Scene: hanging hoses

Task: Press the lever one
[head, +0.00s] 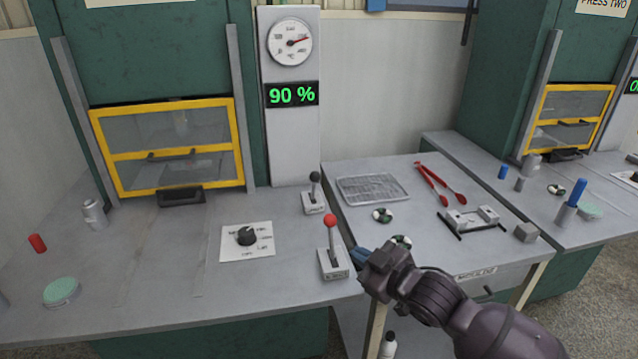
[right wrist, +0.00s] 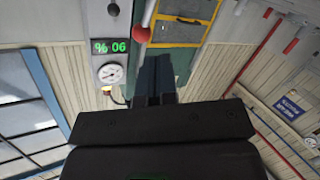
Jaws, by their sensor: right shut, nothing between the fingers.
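A lever with a red ball knob (head: 331,222) stands upright on a small white base (head: 335,264) at the right edge of the left press bench. Behind it is a second lever with a black knob (head: 314,177). My right gripper (head: 360,256) is shut and empty, just right of the red lever's base and below its knob, apparently apart from it. In the right wrist view, which looks upside down, the red knob (right wrist: 142,34) is left of and beyond the shut fingers (right wrist: 155,76). The black knob (right wrist: 113,9) is farther left. My left gripper is out of view.
The left press has a yellow-framed guard (head: 170,145), a gauge (head: 290,43) and a display reading 90 % (head: 292,94). The side table holds a wire rack (head: 372,189) and red tongs (head: 440,183).

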